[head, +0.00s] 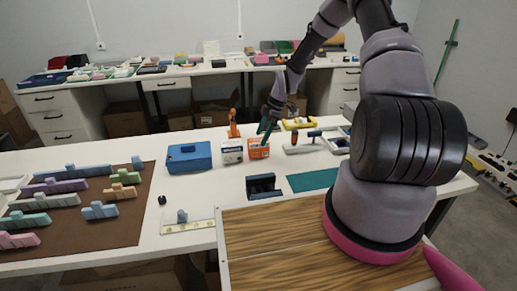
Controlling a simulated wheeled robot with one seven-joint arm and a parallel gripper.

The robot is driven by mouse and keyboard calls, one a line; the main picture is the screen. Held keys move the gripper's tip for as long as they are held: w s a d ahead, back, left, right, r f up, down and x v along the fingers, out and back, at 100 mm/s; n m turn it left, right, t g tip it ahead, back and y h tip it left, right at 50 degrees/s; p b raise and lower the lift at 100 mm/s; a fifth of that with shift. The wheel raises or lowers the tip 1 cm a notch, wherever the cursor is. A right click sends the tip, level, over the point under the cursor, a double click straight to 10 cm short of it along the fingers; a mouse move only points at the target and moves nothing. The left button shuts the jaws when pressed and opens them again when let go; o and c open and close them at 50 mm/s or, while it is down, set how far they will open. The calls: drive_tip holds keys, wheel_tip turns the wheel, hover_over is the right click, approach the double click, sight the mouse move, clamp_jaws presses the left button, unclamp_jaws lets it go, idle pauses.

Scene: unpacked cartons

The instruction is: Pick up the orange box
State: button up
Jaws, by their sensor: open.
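The orange box (259,149) is a small carton with a white label on its front. It stands upright on the white table, right of a white and dark-blue box (232,152). My gripper (266,132) is above and just behind the orange box's top, pointing down, with its fingers apart. Nothing is seen between the fingers. Whether they touch the box is too small to tell.
A blue case (189,157) stands farther left, and an orange upright tool (233,124) is behind. A dark holder (263,186) and a green mat (312,180) lie in front. Clamps and a yellow tray (298,124) are to the right.

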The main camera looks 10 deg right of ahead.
sight(256, 148)
drive_tip(key=x, duration=0.7)
clamp_jaws()
wheel_tip(256, 148, up, 10)
idle(0.6)
drive_tip(key=shift+s, duration=0.1)
